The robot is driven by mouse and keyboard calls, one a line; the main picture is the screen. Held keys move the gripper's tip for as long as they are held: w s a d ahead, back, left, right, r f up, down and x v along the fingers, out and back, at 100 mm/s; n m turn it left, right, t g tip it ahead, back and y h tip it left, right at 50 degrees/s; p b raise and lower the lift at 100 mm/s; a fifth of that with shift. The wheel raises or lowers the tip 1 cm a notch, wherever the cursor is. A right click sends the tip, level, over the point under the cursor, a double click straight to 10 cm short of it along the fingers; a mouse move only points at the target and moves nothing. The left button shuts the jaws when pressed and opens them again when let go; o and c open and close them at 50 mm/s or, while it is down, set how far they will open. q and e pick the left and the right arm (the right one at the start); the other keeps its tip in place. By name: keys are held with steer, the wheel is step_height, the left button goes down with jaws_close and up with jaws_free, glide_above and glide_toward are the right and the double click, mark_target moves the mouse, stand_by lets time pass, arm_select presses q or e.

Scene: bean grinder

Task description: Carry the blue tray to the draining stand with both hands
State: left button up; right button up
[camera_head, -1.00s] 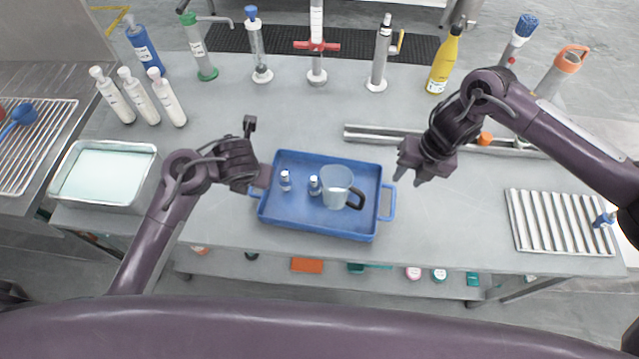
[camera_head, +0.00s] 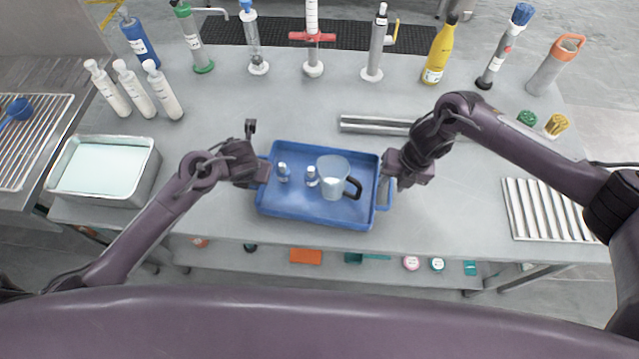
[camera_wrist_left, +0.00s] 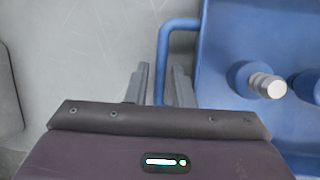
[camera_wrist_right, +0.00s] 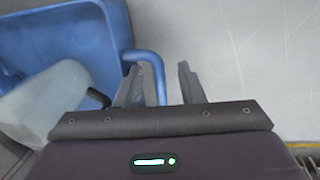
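The blue tray (camera_head: 300,214) lies flat on the grey table, holding a clear jug (camera_head: 332,178) with a dark handle and two small vials. My left gripper (camera_head: 262,172) is at its left handle; in the left wrist view the handle (camera_wrist_left: 162,65) runs between the parted fingers (camera_wrist_left: 160,85). My right gripper (camera_head: 389,172) is at the right handle (camera_head: 384,194); in the right wrist view that handle (camera_wrist_right: 145,56) runs between open fingers (camera_wrist_right: 172,82). A white ribbed rack (camera_head: 545,210) lies at the table's right; it looks like the draining stand.
A steel basin (camera_head: 104,170) stands at the left, beside a wire rack (camera_head: 30,140) with a blue scoop. Several bottles and cylinders line the back, including a yellow bottle (camera_head: 440,52). A metal rail (camera_head: 375,125) lies behind the tray. The table between tray and ribbed rack is clear.

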arm_select(q)
steer(key=c, duration=0.4)
arm_select(e)
steer(key=c, duration=0.4)
arm_select(q)
jaws_close()
arm_select(e)
jaws_close()
arm_select(q)
steer(key=shift+r, duration=0.1)
arm_select(e)
steer(key=shift+r, duration=0.15)
